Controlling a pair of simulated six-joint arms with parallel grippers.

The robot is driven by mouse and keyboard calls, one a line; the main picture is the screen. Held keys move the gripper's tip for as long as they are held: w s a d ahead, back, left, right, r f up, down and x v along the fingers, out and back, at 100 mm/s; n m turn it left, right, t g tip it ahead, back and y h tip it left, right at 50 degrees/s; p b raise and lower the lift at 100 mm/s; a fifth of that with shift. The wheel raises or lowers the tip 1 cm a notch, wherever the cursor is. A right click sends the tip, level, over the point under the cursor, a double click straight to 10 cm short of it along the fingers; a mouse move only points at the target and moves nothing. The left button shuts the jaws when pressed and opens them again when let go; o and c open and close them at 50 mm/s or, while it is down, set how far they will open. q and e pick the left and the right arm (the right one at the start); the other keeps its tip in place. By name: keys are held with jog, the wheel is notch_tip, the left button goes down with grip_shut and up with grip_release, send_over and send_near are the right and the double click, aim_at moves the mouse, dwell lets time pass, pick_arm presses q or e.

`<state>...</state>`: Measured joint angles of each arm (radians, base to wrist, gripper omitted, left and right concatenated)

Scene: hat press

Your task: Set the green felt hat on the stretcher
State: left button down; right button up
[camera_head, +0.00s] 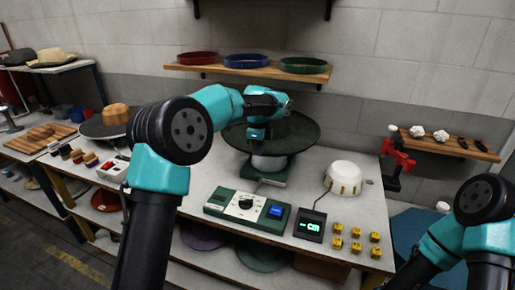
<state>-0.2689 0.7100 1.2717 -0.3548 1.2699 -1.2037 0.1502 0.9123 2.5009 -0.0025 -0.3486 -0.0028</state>
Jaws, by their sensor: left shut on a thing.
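The dark green wide-brimmed hat (303,132) is at the back middle of the bench. My left gripper (257,143) reaches down over it and is shut on it near its middle; the arm hides part of the hat's crown. The stretcher, with a pale round head (268,164) on a green base (266,178), is directly below the hat. The hat's brim covers the head's top, so I cannot tell whether the hat rests on it or hangs just above. My right arm shows at the lower right, but its gripper is out of view.
In front of the stretcher is a green control box (247,207) with a dial and blue screen. Right of it are a small display (310,225), a white dome (343,177) and several yellow blocks (356,246). A wall shelf (230,72) holds coloured bands behind.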

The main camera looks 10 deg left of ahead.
pick_arm(q)
notch_tip(320, 180, down, 13)
dwell(1.8)
jog(key=shift+f, duration=0.8)
dwell(0.6)
jog(key=c, duration=1.1)
grip_release()
notch_tip(320, 180, up, 18)
jog(key=shift+f, duration=0.25)
